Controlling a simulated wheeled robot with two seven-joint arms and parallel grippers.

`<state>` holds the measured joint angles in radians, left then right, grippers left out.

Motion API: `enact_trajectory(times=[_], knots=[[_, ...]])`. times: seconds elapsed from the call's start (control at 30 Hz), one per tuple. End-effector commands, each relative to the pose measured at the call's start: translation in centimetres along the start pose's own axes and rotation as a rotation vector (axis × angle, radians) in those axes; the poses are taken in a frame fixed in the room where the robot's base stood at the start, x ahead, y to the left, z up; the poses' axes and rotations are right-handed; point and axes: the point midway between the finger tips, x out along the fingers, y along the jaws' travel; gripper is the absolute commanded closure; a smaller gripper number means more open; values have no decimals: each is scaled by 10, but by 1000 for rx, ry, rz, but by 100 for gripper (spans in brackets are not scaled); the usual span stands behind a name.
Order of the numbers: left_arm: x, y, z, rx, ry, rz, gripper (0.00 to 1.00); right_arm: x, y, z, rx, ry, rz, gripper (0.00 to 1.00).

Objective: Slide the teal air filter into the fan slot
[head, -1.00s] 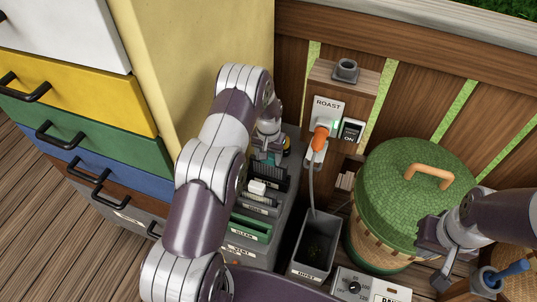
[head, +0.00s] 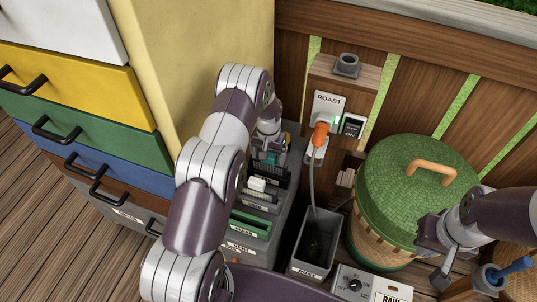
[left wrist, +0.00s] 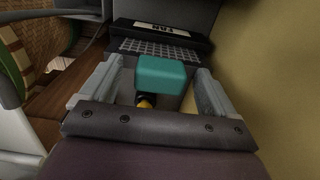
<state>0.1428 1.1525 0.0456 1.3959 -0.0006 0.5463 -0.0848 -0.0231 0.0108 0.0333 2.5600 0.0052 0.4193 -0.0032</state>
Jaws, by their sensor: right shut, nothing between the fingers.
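The teal air filter (left wrist: 162,74) shows as a rounded teal block in the left wrist view. My left gripper (left wrist: 157,72) has its two grey fingers apart, one on each side of the block, with small gaps visible. The grey grille and the dark fan housing with a white label (left wrist: 160,30) lie just beyond. In the head view my left gripper (head: 270,150) is low over the grey unit, and its arm hides much of it. How deep the filter sits in the slot cannot be told. My right gripper (head: 441,264) is shut and empty, in front of the green-lidded basket.
A grey bin (head: 316,250) stands right of the grey unit. An orange plug (head: 320,133) sits in the ROAST socket, its cable hanging down. The green-lidded basket (head: 400,180) is at the right. A cream cabinet side (head: 200,60) and coloured drawers (head: 80,90) bound the left.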

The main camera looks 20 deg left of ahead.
Motion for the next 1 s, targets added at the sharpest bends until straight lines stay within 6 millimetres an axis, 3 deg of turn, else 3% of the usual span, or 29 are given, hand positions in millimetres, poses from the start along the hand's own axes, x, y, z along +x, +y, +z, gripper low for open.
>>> enact_trajectory(times=[0.27, 0.7, 0.83, 1.0], knots=[[-5, 0, 0, 0, 0, 0, 11, -1, 0, 0, 0, 0, 0, 100], [-109, 0, 0, 0, 3, 0, 11, -10, 0, -1, 0, 0, 0, 100], [-124, 0, 0, 0, 1, 0, 11, -11, 0, -1, 0, 0, 0, 100], [-127, 0, 0, 0, -1, 0, 11, -11, 0, -1, 0, 0, 0, 100]])
